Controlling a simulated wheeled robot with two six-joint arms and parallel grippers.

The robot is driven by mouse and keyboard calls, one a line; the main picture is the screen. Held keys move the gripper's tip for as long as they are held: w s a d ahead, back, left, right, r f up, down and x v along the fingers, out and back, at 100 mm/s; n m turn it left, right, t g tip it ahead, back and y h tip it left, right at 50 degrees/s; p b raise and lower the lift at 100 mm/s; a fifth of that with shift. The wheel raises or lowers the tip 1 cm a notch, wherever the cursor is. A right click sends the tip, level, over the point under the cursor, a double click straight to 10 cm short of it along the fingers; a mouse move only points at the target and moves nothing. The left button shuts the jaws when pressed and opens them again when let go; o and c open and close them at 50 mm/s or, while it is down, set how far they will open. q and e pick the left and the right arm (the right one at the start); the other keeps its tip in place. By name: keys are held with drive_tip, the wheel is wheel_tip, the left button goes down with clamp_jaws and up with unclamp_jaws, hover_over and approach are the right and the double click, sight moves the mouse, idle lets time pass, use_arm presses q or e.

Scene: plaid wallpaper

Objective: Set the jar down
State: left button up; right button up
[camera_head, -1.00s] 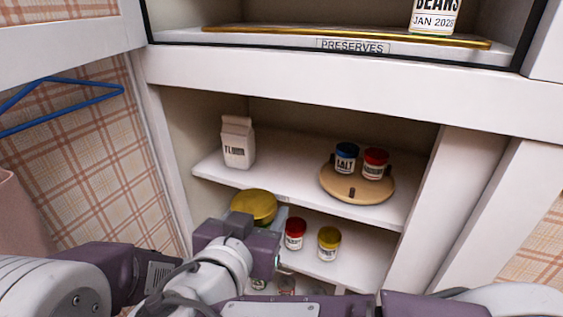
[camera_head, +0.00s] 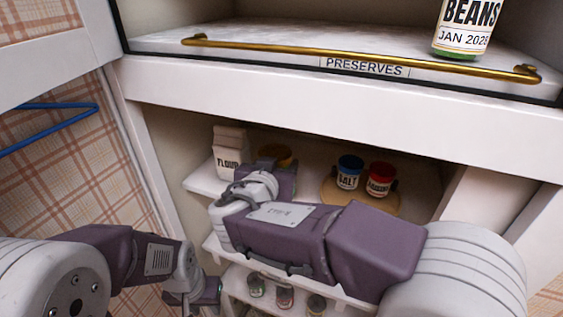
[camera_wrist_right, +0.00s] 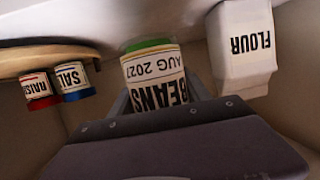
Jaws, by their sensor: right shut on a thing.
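The beans jar (camera_wrist_right: 155,78) is labelled BEANS AUG 2027 and has a green band at its base. It shows upside down in the right wrist view because that view is inverted. In the head view its yellow lid (camera_head: 275,152) shows behind my right arm, beside the flour carton. My right gripper (camera_wrist_right: 162,95) is shut on the jar, over the shelf (camera_head: 205,183). I cannot tell whether its base touches the shelf. My left gripper (camera_head: 200,292) hangs low at the left, away from the jar; its jaws are unclear.
The flour carton (camera_head: 228,150) stands left of the jar. A round wooden board (camera_head: 385,203) bears the salt jar (camera_head: 349,172) and raisins jar (camera_head: 380,180) on the right. Another beans jar (camera_head: 466,28) stands on the preserves shelf (camera_head: 270,38) above, behind a brass rail (camera_head: 350,57).

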drive_tip(key=shift+w+d+r, duration=0.15)
drive_tip(key=shift+w+d, duration=0.1)
drive_tip(key=shift+w, duration=0.9)
drive_tip(key=shift+w+d+p, duration=0.15)
drive_tip(key=shift+w+p, duration=0.15)
drive_tip(key=shift+p, duration=0.05)
wheel_tip(320, 180, down, 4)
drive_tip(key=shift+w+r+p, duration=0.15)
drive_tip(key=shift+p, duration=0.2)
drive_tip(key=shift+f+b, duration=0.25)
drive_tip(key=shift+b, duration=0.15)
drive_tip(key=o, duration=1.7)
drive_tip(key=shift+c, duration=0.2)
